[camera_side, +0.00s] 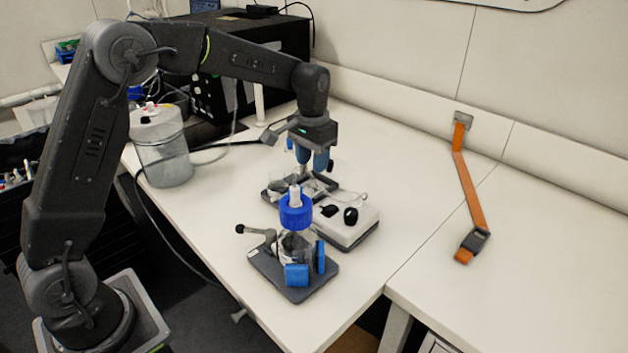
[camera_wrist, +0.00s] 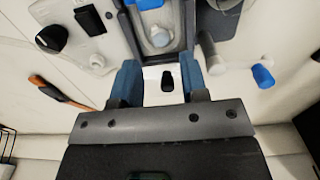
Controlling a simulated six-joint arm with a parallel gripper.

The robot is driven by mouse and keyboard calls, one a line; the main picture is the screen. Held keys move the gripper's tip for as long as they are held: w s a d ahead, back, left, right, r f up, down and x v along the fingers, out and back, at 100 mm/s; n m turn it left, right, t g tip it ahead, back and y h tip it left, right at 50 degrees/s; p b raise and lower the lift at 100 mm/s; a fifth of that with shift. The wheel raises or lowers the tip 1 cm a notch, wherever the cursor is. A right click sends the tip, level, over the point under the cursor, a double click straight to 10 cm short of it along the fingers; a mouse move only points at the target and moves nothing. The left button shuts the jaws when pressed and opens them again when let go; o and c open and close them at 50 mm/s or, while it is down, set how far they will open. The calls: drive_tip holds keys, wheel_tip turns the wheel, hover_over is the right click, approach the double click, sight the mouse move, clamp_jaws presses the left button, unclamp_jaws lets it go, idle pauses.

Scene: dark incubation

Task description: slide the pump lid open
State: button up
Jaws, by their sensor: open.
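My gripper (camera_side: 313,163) points down over the far end of a dark grey fixture (camera_side: 268,197), behind a white box. In the wrist view its two blue fingers (camera_wrist: 160,76) are apart and hold nothing. A small black knob (camera_wrist: 167,80) shows on a pale surface between them, nearer the right finger. Just beyond is the dark frame (camera_wrist: 183,38) of the fixture, with a clear round part (camera_wrist: 160,36) and a blue piece inside. No part is clearly recognisable as the pump lid. I cannot tell whether the knob belongs to it. My gripper partly hides the fixture in the side view.
The white box (camera_side: 347,232) with two black knobs stands close to the fixture. A blue-capped vessel (camera_side: 296,211) stands on a dark base (camera_side: 291,288) in front. A blue-tipped lever (camera_wrist: 263,76) lies right of my fingers.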

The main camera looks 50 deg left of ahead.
drive_tip(key=shift+r, duration=0.9)
drive_tip(key=shift+s+r, duration=0.2)
drive_tip(key=s+d+r+t, duration=0.1)
drive_tip(key=s+r+t, duration=0.1)
drive_tip(key=s+r, duration=0.35)
drive_tip(key=s+d+r+t, duration=0.1)
drive_tip(key=s+r, duration=0.2)
drive_tip(key=s, duration=0.6)
drive_tip(key=s+d+f+t, duration=0.1)
drive_tip(key=s+f+t, duration=0.1)
drive_tip(key=s, duration=1.1)
drive_tip(key=shift+s+d+t, duration=0.15)
drive_tip(key=shift+s+t, duration=0.15)
drive_tip(key=shift+s, duration=0.05)
